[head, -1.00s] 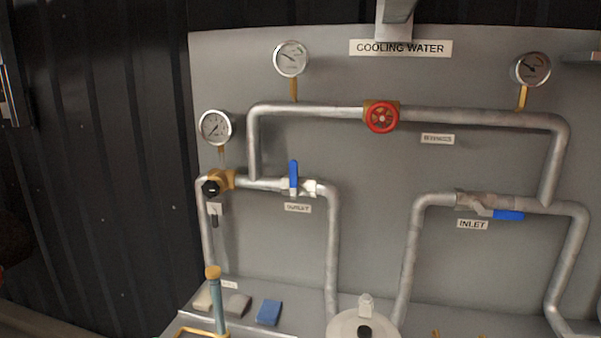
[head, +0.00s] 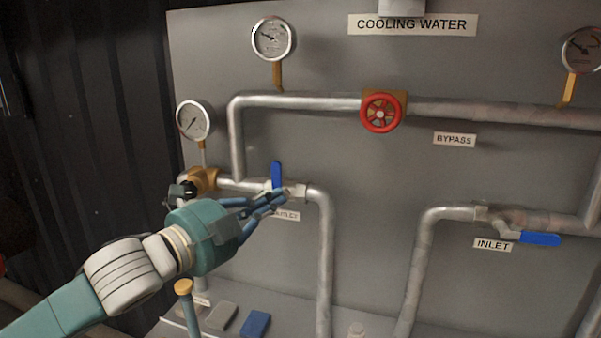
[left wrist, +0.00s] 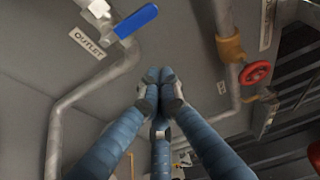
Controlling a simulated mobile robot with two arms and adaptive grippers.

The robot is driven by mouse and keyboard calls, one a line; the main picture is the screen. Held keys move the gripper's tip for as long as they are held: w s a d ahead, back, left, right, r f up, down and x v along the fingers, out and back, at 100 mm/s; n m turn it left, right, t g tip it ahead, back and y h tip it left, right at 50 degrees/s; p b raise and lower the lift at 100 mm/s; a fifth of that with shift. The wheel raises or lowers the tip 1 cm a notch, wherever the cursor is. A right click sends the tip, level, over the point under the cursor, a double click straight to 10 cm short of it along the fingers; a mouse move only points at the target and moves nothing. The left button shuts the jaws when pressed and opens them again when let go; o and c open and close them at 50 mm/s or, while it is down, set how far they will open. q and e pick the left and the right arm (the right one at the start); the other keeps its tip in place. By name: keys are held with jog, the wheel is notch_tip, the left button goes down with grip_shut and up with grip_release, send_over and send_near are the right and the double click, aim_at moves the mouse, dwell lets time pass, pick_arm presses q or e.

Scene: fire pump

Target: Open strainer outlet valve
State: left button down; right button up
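The outlet valve's blue lever (head: 277,174) points up, across the short level silver pipe. It also shows in the left wrist view (left wrist: 137,20), up and to the left of my fingertips. The white OUTLET label (left wrist: 86,44) is beside the pipe there; my fingers partly cover it in the head view. My left gripper (head: 284,196) reaches in from the lower left, its tips just below and right of the lever in the picture. In the left wrist view its blue fingers (left wrist: 160,76) come together at the tips with nothing between them. My right gripper is not in view.
A red bypass wheel (head: 380,113) sits on the upper pipe. The inlet valve's blue lever (head: 540,238) lies along its pipe at the right. A black-knobbed brass valve (head: 200,180) and gauge (head: 194,120) are left of the outlet. A blue block (head: 255,323) lies on the ledge below.

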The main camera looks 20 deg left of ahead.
aim_at(277, 185)
pick_arm(q)
jog(key=r+p+x, duration=0.1)
jog(key=p+x, duration=0.3)
jog(key=x, duration=0.5)
jog(key=a+p, duration=0.1)
jog(key=a, duration=0.3)
jog(key=shift+w+p, duration=0.15)
jog(key=shift+p, duration=0.2)
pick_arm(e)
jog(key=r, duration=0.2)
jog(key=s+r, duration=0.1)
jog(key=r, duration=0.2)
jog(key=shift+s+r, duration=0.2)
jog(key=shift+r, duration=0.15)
pick_arm(q)
jog(key=shift+d, duration=0.15)
jog(key=shift+w, duration=0.1)
